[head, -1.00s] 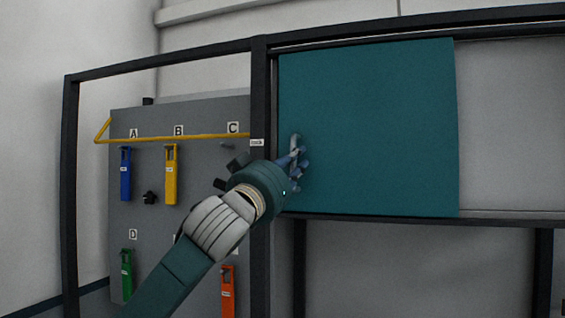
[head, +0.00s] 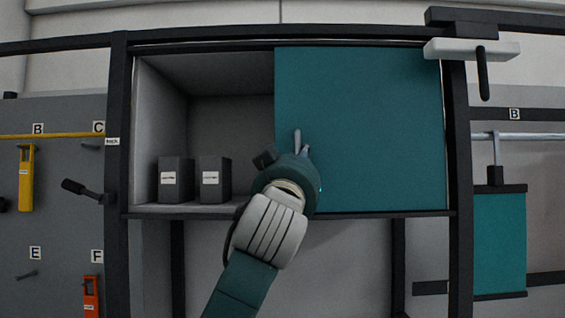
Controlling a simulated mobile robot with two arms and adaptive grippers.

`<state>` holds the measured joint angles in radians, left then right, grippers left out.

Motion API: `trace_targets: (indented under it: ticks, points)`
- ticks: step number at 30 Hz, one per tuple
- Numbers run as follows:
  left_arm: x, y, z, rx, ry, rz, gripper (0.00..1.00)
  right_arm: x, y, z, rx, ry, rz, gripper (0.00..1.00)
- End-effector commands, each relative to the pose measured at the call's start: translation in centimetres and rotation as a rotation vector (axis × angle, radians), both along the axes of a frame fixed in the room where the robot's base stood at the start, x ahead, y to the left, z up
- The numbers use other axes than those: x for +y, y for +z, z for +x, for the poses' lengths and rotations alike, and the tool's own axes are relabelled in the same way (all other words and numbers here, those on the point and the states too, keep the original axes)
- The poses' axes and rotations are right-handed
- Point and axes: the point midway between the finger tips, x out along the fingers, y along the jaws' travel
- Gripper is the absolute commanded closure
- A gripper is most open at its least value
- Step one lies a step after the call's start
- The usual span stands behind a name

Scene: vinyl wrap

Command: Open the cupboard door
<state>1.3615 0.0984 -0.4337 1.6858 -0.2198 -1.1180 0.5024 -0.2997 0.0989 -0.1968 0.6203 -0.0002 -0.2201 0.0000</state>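The cupboard door (head: 370,120) is a flat teal sliding panel. It covers the right half of the cupboard, and the left half (head: 225,115) stands open. No handle shows. My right gripper is not in view.
Two dark labelled boxes (head: 175,180) (head: 213,180) stand on the shelf in the open half. A dark post (head: 118,150) borders the cupboard on the left, with a tool board beyond. A white clamp-like bar (head: 465,50) juts out at the upper right.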

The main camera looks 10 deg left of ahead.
Motion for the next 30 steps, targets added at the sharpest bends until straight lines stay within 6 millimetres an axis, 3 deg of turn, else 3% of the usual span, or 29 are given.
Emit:
trace_targets:
  ticks: [4, 12, 19, 20, 22, 30]
  points:
    - [-0.9, -0.4, 0.4, 0.009, 0.003, 0.001, 1.0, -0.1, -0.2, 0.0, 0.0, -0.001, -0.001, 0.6]
    - [-1.4, -0.4, 0.5, 0.008, 0.001, 0.0, 1.0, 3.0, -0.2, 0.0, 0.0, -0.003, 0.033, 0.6]
    - [-1.4, -0.3, 0.5, 0.008, 0.0, 0.0, 1.0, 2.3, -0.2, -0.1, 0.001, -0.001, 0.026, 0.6]
    - [-1.4, -0.3, 0.5, 0.007, 0.0, 0.0, 0.77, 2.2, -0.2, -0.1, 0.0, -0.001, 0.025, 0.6]
    - [-1.4, -0.3, 0.5, 0.007, 0.0, 0.001, 0.64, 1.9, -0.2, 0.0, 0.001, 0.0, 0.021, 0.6]
    - [-1.3, -0.2, 0.4, 0.004, 0.003, 0.001, 0.63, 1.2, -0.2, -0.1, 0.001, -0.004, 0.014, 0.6]
